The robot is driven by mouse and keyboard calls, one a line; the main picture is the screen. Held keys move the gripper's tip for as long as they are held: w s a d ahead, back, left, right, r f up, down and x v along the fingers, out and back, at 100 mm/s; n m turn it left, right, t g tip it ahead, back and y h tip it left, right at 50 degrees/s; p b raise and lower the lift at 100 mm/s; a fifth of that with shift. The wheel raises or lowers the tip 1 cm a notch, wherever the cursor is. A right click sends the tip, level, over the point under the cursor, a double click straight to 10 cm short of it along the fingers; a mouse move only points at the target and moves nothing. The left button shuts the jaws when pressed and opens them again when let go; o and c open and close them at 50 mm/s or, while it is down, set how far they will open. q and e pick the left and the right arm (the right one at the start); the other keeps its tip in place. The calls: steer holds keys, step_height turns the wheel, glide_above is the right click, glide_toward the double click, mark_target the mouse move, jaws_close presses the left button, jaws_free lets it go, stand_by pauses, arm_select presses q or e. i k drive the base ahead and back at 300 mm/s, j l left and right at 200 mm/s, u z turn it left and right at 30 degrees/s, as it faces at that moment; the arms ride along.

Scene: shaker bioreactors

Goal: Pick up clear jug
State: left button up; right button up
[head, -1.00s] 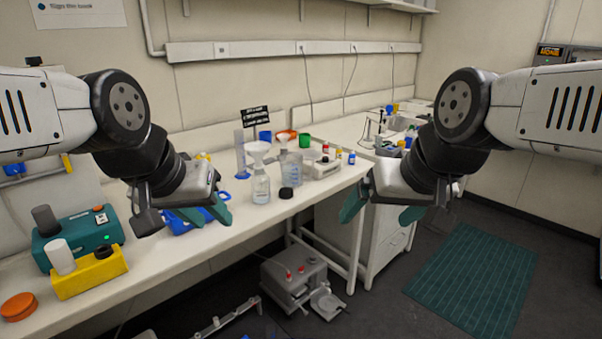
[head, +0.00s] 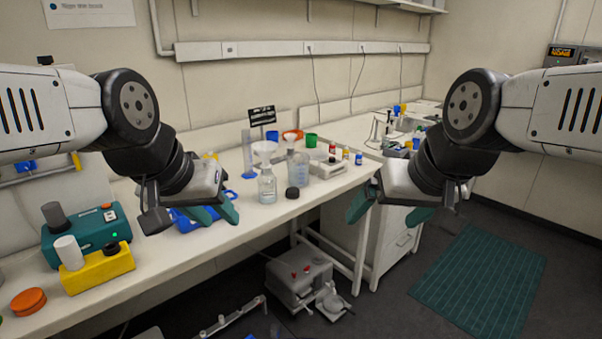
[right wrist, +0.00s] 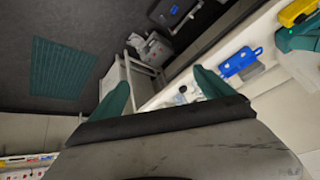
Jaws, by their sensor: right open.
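The clear jug (head: 299,170) appears to be the see-through graduated vessel standing upright on the bench, behind the dark cap and right of the clear bottle (head: 267,187). My left gripper (head: 217,212) is open and empty, in front of the bench edge, left of the jug. My right gripper (head: 390,212) is open and empty, right of the jug and away from it. In the right wrist view my right gripper (right wrist: 162,92) shows its teal fingers wide apart with nothing between them. I cannot make out the jug clearly there.
Close around the jug are a white funnel (head: 265,150), a dark cap (head: 292,192), a white device (head: 333,167) and a green cup (head: 311,140). A blue rack (head: 183,222) lies behind my left gripper. A grey machine (head: 298,283) stands on the floor below.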

mark_target(297, 163)
steer(key=i+j, duration=0.2)
steer(key=i, duration=0.25)
steer(key=i+j+u, duration=0.1)
steer(key=i, duration=0.35)
